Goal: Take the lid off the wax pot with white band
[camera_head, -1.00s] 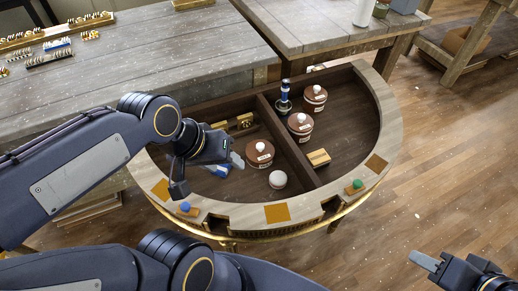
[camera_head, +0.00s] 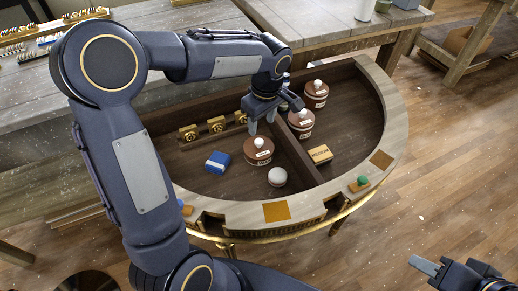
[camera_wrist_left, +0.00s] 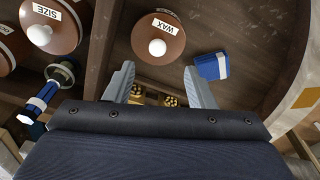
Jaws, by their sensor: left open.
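The wax pot (camera_head: 258,157) stands in the left compartment of the half-round console, with a brown lid and a pale round knob. In the left wrist view the brown lid (camera_wrist_left: 145,40) carries a white label reading WAX, with the white knob (camera_wrist_left: 157,47). A white band on the pot's side is not clear. My left gripper (camera_head: 262,126) is open and empty just above and behind this pot; its fingers (camera_wrist_left: 160,85) point toward the lid without touching the knob. My right gripper (camera_head: 426,264) is far off at the lower right, over the floor.
Two similar brown pots (camera_head: 301,127) (camera_head: 315,98) stand beyond the divider (camera_head: 290,145); one lid (camera_wrist_left: 60,22) reads SIZE. A blue box (camera_head: 217,162), a pale round object (camera_head: 277,177) and a gold-edged block (camera_head: 320,154) lie nearby. The console's rim (camera_head: 397,130) surrounds them.

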